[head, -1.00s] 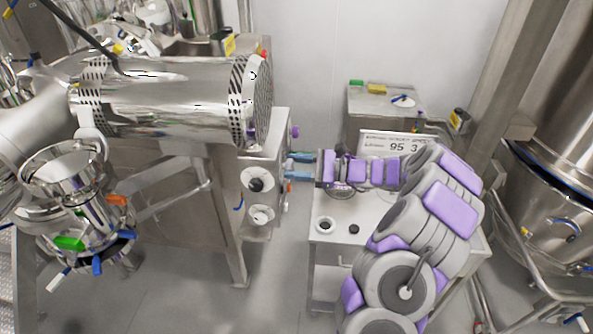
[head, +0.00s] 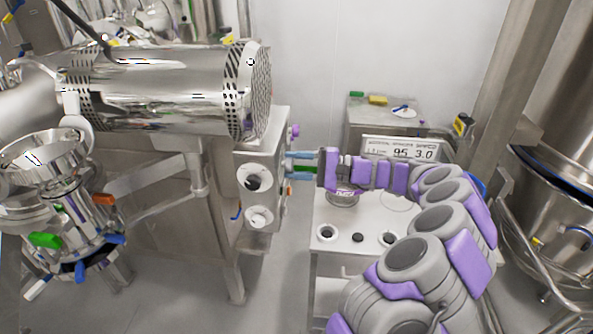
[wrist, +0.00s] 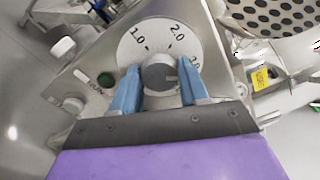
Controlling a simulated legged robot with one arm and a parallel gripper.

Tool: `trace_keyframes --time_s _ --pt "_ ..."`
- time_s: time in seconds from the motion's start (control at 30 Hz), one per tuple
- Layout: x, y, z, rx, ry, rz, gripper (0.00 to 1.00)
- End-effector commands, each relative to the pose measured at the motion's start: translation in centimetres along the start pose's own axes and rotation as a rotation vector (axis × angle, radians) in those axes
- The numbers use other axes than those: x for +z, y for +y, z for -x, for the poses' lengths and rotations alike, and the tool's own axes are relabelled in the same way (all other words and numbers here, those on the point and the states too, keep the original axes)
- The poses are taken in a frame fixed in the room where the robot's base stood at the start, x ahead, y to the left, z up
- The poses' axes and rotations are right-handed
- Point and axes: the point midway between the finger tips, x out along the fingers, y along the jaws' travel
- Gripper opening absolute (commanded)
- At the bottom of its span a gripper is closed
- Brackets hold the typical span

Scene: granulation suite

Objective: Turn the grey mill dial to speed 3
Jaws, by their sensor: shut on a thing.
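The grey mill dial (wrist: 160,74) is a round knob on a white scale plate (wrist: 135,45) marked 1.0, 2.0 and a partly hidden 3.0. My gripper (wrist: 160,90) has its two blue fingers on either side of the knob, shut on it. A dark line on the knob points toward the right finger, on the 3.0 side; its exact reading is hard to tell. In the head view my gripper (head: 299,163) reaches the right face of the steel control box (head: 262,170), and the dial there is hidden by the fingers.
A green button (wrist: 106,80) sits left of the dial. A purple knob (head: 294,130) sticks out above my gripper. A white bench (head: 335,262) with a display (head: 402,149) stands beneath my arm. A perforated steel drum (head: 170,90) is above the box.

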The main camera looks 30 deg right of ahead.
Motion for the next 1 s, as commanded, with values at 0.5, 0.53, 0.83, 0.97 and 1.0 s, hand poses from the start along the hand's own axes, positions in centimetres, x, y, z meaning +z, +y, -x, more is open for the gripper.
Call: trace_keyframes --time_s 0.5,0.53,0.83,0.97,1.0 --pt "-0.06 0.16 0.02 0.004 0.001 0.04 0.14" --pt "-0.07 0.17 0.02 0.004 0.001 0.039 0.14" --pt "-0.01 0.14 0.04 0.003 0.0 0.039 0.65" --pt "0.05 0.11 0.04 0.002 0.0 0.04 0.7" --pt "0.05 0.1 0.03 0.002 0.0 0.04 0.7"
